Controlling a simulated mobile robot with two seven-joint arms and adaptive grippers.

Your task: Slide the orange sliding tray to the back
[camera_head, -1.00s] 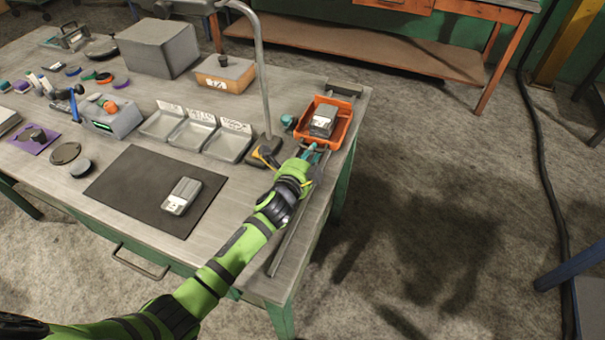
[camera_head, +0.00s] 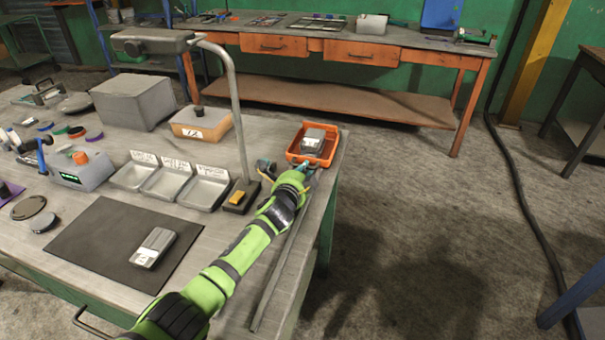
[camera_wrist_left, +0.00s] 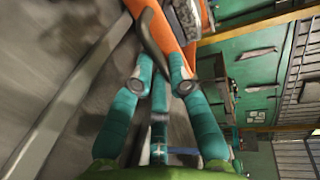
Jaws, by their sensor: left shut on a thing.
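The orange sliding tray (camera_head: 334,143) is at the far right corner of the workbench, by its back edge, with a grey device (camera_head: 313,140) in it. A long metal rail (camera_head: 274,275) runs along the bench's right side toward the tray. My left gripper (camera_head: 303,170) is at the tray's near side, shut on its dark handle. In the left wrist view the handle (camera_wrist_left: 153,38) passes between the teal fingertips (camera_wrist_left: 158,82), and the tray's orange wall (camera_wrist_left: 165,30) shows beyond. My right gripper is not in view.
Metal bins (camera_head: 203,191) and a dark mat (camera_head: 95,245) with another grey device (camera_head: 153,247) lie farther left. Open floor is right of the bench.

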